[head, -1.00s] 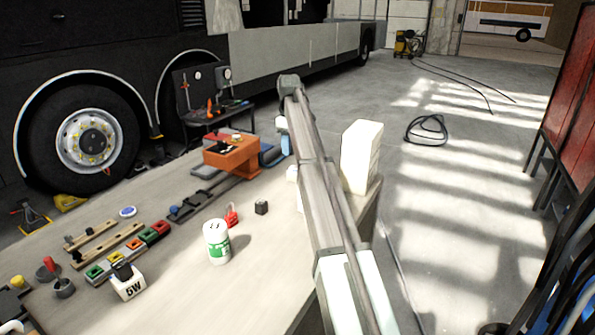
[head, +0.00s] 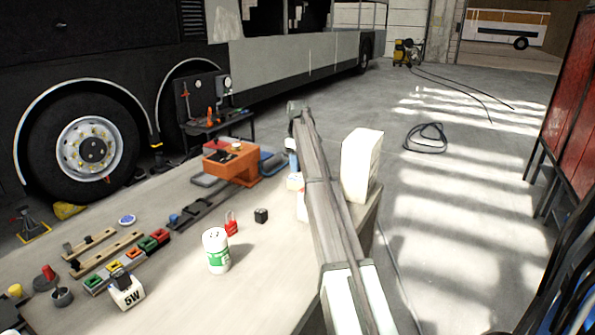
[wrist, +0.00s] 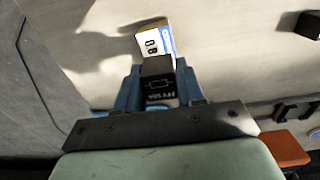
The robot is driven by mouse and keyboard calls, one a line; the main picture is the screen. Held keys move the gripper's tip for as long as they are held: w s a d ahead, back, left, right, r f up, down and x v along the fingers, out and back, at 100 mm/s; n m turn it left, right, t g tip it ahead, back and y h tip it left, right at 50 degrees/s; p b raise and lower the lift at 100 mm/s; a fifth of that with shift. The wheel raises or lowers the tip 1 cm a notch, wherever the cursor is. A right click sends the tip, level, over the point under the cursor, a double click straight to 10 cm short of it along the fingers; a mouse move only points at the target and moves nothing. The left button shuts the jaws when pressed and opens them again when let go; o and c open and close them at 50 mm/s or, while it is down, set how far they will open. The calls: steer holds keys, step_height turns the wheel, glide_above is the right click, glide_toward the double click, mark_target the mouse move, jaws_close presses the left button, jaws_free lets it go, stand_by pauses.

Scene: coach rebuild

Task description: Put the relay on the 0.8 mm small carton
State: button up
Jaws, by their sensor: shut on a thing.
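My gripper (wrist: 160,95) has blue fingers and is shut on the relay, a small black block (wrist: 160,82) with pale print and a symbol on its face. In the wrist view the small carton (wrist: 152,42), white with blue and yellow edges and a mark like "08", lies just beyond the relay. The relay overlaps its near edge in the picture; whether they touch cannot be told. In the head view the gripper (head: 292,160) is mostly hidden behind my arm, above a small pale carton (head: 294,183) on the table's far right part.
A tall white container (head: 361,165) stands right of my arm near the table edge. An orange block-like fixture (head: 232,164) stands to the left. A black cube (head: 261,215), a red padlock (head: 231,222) and a white-green bottle (head: 216,250) stand on the table (head: 185,285).

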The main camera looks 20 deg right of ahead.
steer(key=shift+f, duration=1.45)
steer(key=shift+f, duration=0.1)
steer(key=o, duration=1)
step_height(320, 180, up, 12)
steer(key=shift+r, duration=0.1)
